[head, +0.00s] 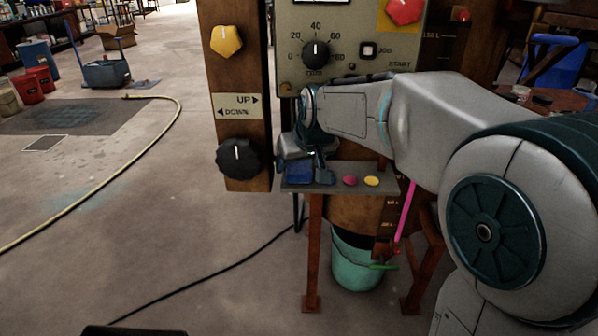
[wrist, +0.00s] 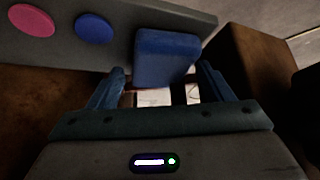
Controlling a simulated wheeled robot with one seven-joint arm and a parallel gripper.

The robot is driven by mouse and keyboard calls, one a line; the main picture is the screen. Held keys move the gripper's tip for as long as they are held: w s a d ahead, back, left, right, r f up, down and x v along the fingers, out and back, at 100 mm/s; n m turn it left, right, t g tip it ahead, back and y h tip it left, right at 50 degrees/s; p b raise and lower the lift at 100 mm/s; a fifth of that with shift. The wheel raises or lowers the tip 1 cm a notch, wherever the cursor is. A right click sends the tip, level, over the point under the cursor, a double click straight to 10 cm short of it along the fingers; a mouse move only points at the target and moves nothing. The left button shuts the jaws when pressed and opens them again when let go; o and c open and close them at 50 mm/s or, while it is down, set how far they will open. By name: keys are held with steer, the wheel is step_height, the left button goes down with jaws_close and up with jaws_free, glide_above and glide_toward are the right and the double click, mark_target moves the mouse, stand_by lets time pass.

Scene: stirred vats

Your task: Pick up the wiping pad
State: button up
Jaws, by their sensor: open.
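The wiping pad looks like a blue block; it lies on a narrow grey shelf (head: 336,186) under the control panel. In the head view the pad (head: 299,172) is partly covered by my gripper (head: 304,162). In the wrist view the pad (wrist: 167,57) is just ahead of my gripper (wrist: 163,72), its near edge between the two spread blue fingertips. The gripper is open, with a gap visible on each side of the pad. I cannot tell whether the fingers touch it.
A pink disc (head: 350,181) and a yellow disc (head: 372,181) are on the shelf; a blue disc (wrist: 94,28) is nearer the pad. A wooden post with a black knob (head: 238,158) stands left. A green bucket (head: 357,262) is below. Floor left is mostly open, with a hose.

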steer(key=shift+f, duration=0.1)
steer(key=c, duration=0.8)
steer(key=shift+o, duration=0.2)
